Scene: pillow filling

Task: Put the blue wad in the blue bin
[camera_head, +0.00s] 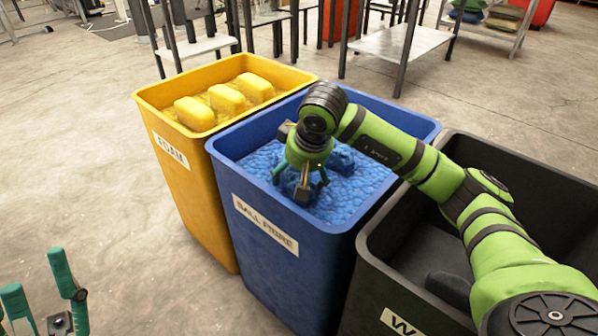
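The blue bin (325,222), labelled "BALL FIBRE", stands in the middle, filled with lumpy blue fibre (360,185). A darker, raised blue lump (343,158) lies on the fill just right of my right gripper; I cannot tell whether it is a separate wad. My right gripper (299,186) points down inside the bin's opening, close to the fill. Its fingers are spread, with nothing clearly held between them. My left gripper (42,290) is at the lower left, open and empty, away from the bins.
A yellow bin (192,190) with several yellow foam blocks (228,99) stands to the left. A dark bin (540,175) stands to the right, under my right arm. Metal tables (403,45) are behind. The floor at left is clear.

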